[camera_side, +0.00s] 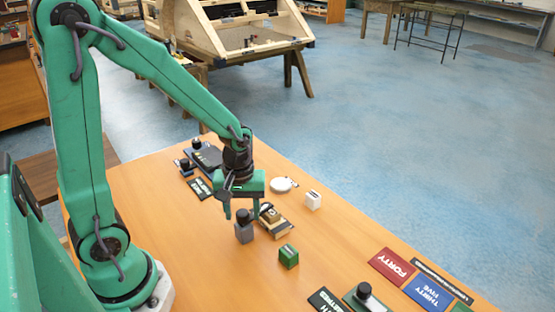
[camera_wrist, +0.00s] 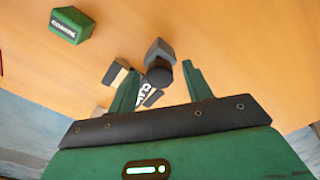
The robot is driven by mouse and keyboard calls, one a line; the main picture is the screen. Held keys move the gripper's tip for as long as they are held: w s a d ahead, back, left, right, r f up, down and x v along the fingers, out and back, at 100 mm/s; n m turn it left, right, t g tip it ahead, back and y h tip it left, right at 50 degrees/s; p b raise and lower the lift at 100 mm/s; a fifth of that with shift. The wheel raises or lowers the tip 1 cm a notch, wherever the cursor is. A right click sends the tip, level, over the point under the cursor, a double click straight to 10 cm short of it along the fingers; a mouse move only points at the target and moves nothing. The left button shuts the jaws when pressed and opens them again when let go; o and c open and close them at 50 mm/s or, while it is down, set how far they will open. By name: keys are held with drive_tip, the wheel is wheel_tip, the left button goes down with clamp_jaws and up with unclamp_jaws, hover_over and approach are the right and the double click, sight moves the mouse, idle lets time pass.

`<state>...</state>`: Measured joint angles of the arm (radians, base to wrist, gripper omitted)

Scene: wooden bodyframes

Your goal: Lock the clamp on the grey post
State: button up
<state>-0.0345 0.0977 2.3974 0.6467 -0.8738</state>
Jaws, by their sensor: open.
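The grey post (camera_side: 244,233) stands upright on the wooden table with a round dark knob (camera_side: 242,215) on top. In the wrist view the grey post (camera_wrist: 159,49) and its dark knob (camera_wrist: 158,77) show between my fingers. I cannot tell how the clamp on it is set. My gripper (camera_side: 241,209) is green and points down, right over the post. Its two fingers are apart, one on each side of the knob, and in the wrist view my gripper (camera_wrist: 161,70) holds nothing. I cannot tell whether a finger touches the knob.
A wooden and dark block assembly (camera_side: 273,220) stands close right of the post. A green block (camera_side: 288,256), a white block (camera_side: 313,200) and a white round piece (camera_side: 283,185) are nearby. A dark knobbed fixture (camera_side: 205,156) lies behind. Coloured plates, one red (camera_side: 391,265), lie front right.

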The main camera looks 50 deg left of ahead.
clamp_jaws()
drive_tip(key=shift+m, duration=0.8)
unclamp_jaws()
drive_tip(key=shift+r, duration=3.95)
